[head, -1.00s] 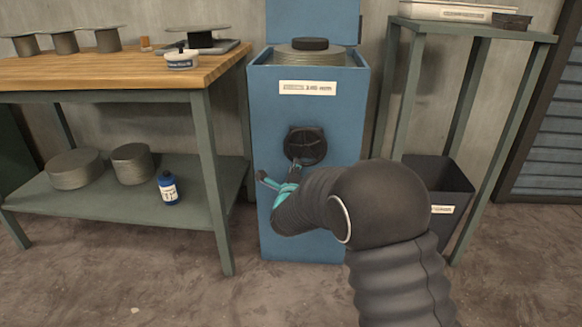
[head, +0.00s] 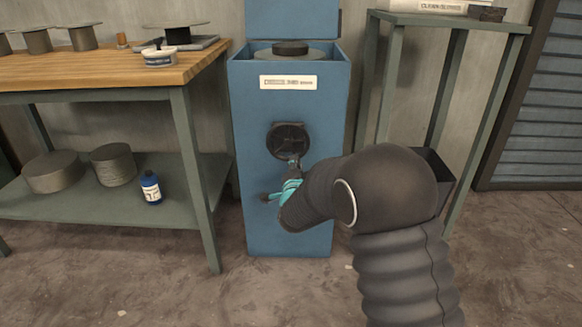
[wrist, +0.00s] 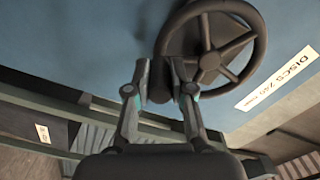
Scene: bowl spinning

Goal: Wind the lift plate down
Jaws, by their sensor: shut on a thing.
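A blue cabinet (head: 260,190) stands against the wall with a dark spoked handwheel (head: 290,141) on its front. The handwheel also shows in the wrist view (wrist: 208,42). My gripper (head: 292,166) is at the lower rim of the wheel. In the wrist view, my gripper's fingers (wrist: 160,80) are closed on the wheel's dark handle (wrist: 159,88) at the rim. A round grey disc stack (head: 268,54) with a dark knob on top sits in the cabinet's open top, low against its edges. The lift plate is hidden inside the cabinet.
The floor before the cabinet is open.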

